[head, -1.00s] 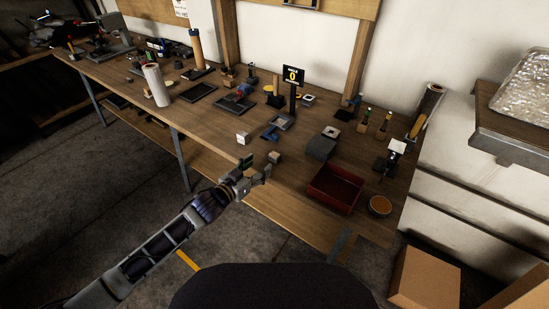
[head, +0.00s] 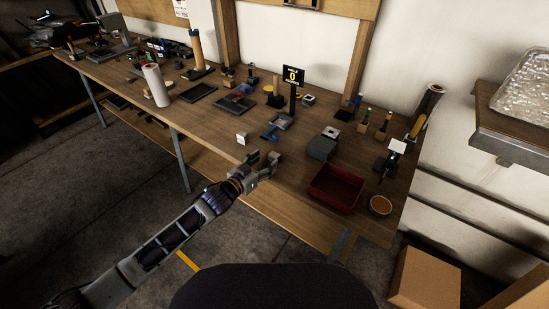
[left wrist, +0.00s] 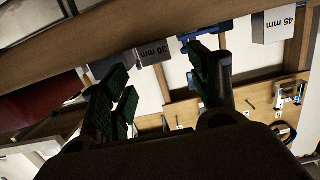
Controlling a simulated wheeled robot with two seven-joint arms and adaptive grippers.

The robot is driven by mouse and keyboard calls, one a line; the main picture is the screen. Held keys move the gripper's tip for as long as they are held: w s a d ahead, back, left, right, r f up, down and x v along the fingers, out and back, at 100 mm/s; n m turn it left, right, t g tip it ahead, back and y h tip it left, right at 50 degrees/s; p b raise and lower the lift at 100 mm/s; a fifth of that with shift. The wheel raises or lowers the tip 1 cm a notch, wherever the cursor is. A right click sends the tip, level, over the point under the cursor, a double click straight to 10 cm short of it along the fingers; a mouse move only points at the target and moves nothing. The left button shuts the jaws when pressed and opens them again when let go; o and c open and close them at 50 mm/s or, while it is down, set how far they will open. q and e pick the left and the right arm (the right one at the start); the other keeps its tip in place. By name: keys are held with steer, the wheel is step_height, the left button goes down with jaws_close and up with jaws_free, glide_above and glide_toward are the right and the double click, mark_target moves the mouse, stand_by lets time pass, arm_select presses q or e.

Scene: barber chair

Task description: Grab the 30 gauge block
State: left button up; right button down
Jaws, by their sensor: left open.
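The 30 mm gauge block (left wrist: 152,52) is a small dark grey block with "30 mm" on its face, in the left wrist view. It shows between the fingertips of my left gripper (left wrist: 158,66), nearer the left finger, and whether either finger touches it I cannot tell. In the head view my left gripper (head: 265,162) is open at the table's front edge and hides most or all of the block. A 45 mm block (left wrist: 273,26) stands off to the right in the wrist view; it looks like the pale cube (head: 242,138) in the head view. My right gripper is not in view.
A blue tool (head: 269,134) lies just behind the gripper. A grey box (head: 321,148) and a red bin (head: 335,190) stand to the right on the wooden table (head: 285,202). A black sign (head: 293,76) showing 0 stands farther back.

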mark_target(272, 157)
arm_select(q)
steer(key=x, duration=0.2)
steer(key=shift+w+d+f, duration=0.1)
steer(key=shift+w+d, duration=0.1)
steer(key=shift+d, duration=0.15)
steer(key=shift+w+d+f, duration=0.1)
steer(key=shift+w+d, duration=0.25)
steer(key=shift+w, duration=0.1)
steer(key=shift+w+d, duration=0.1)
steer(key=shift+w, duration=0.1)
arm_select(e)
steer(key=shift+w+a+r, duration=0.1)
steer(key=shift+w+a, duration=0.05)
steer(key=shift+w, duration=0.35)
steer(key=shift+w+a+r, duration=0.1)
steer(key=shift+w+a, duration=0.05)
steer(key=shift+w, duration=0.3)
steer(key=shift+s+f, duration=0.1)
steer(key=shift+s, duration=0.15)
arm_select(q)
steer(key=shift+c, duration=0.9)
steer(key=c, duration=0.7)
steer(key=shift+c, duration=1.4)
arm_select(e)
steer(key=shift+s+d+f, duration=0.1)
steer(key=shift+s, duration=0.35)
